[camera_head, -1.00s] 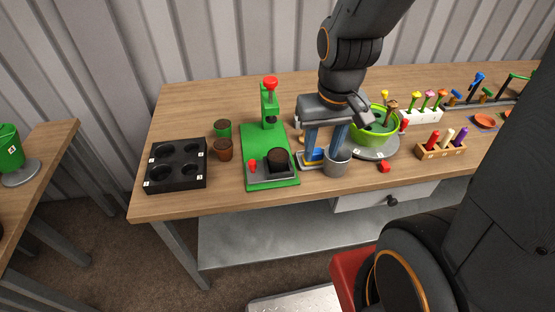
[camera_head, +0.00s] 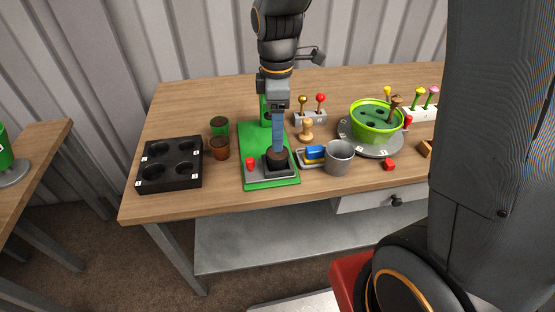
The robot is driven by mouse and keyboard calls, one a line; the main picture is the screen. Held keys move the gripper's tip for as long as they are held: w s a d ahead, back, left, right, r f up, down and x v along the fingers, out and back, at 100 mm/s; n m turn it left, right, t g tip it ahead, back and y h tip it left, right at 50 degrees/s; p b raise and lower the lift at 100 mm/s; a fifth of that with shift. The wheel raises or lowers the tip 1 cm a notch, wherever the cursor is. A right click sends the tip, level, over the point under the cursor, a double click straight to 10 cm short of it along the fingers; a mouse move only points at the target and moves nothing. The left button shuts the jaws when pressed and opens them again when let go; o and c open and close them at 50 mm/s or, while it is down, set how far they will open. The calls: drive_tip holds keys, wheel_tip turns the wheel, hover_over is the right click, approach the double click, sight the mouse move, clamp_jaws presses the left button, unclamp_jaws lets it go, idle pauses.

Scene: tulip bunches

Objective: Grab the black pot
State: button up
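The black pot (camera_head: 277,161) sits in the dark tray at the front of the green press stand (camera_head: 253,170). My gripper (camera_head: 278,147) points straight down over the pot. It is seen edge-on, with one blue finger in line with the other, so the gap between the fingers is hidden. The fingertips reach the pot's rim in the picture. I cannot tell whether they touch it.
A black block with several holes (camera_head: 170,183), a brown pot (camera_head: 219,148) and a green pot (camera_head: 219,126) stand on the left. A grey cup (camera_head: 339,160) and a lime-green bowl (camera_head: 376,122) stand on the right. The press column is close behind my gripper.

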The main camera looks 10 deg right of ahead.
sight(277, 160)
drive_tip(key=shift+s+f+p, duration=0.15)
drive_tip(key=shift+f+p, duration=0.7)
drive_tip(key=shift+f, duration=2.75)
drive_tip(key=c, duration=1.2)
drive_tip(key=shift+r, duration=0.1)
